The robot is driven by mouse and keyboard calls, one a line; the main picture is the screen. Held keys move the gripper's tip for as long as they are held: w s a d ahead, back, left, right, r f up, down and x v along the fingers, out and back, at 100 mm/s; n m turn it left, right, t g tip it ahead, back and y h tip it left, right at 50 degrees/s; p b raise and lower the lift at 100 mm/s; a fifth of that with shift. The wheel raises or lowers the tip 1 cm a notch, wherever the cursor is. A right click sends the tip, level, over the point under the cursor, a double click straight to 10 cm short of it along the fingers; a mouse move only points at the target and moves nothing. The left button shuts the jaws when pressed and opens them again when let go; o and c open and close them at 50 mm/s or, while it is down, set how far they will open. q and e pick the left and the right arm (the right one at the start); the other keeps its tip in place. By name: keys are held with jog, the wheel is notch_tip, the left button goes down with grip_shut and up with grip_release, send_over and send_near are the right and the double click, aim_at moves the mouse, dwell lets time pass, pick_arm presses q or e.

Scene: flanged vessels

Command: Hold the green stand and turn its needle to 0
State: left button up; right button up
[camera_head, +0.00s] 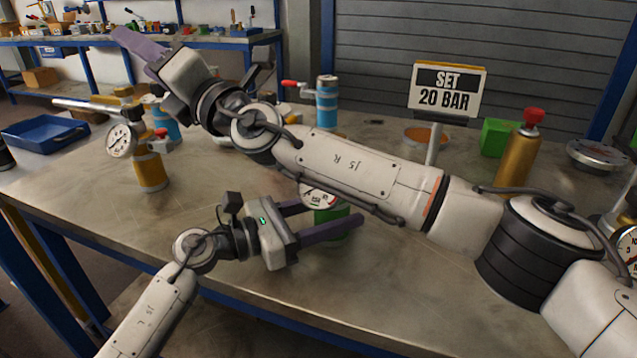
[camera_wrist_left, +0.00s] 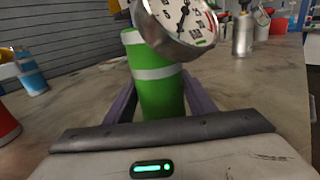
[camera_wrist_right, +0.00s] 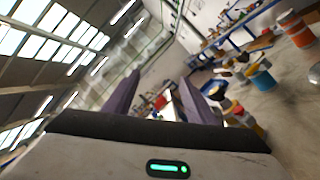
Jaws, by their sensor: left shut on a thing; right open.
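The green stand (camera_head: 328,219) is upright on the table, partly hidden by my left gripper and right arm. In the left wrist view it is a green cylinder (camera_wrist_left: 160,100) with a white band. A round white gauge (camera_wrist_left: 180,22) is at its top, cut off by the picture edge; a dark needle shows, but its exact reading is unclear. The gauge also shows in the head view (camera_head: 318,198), under my right arm. My left gripper (camera_head: 335,213) is shut on the green stand, one finger on each side. My right gripper (camera_head: 138,45) is open, raised at upper left, away from the stand.
A sign (camera_head: 447,89) reads "SET 20 BAR". A yellow stand (camera_head: 150,170) with gauge and a blue tray (camera_head: 45,134) are at left. A blue cylinder (camera_head: 327,100), gold bottle (camera_head: 516,160) and green box (camera_head: 497,137) stand further back. The front table is mostly clear.

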jog(key=w+d+m+t+h, duration=0.2)
jog(key=w+d+m, duration=0.25)
jog(key=d, duration=0.45)
jog(key=w+d+m+t+h, duration=0.1)
jog(key=w+d+m+t, duration=0.1)
jog(key=w+d+m, duration=0.45)
jog(key=s+d+m+t+h, duration=0.25)
jog(key=d+m, duration=0.65)
jog(key=d, duration=1.1)
jog(key=s+a+f+m+g+y, duration=0.15)
jog(key=s+f+m+g, duration=0.45)
jog(key=s+f, duration=0.75)
jog(key=s+r+x, duration=0.1)
jog(key=x, duration=0.9)
jog(key=shift+w+a, duration=0.25)
jog(key=shift+a, duration=0.3)
jog(key=shift+r, duration=0.15)
jog(key=shift+c, duration=0.5)
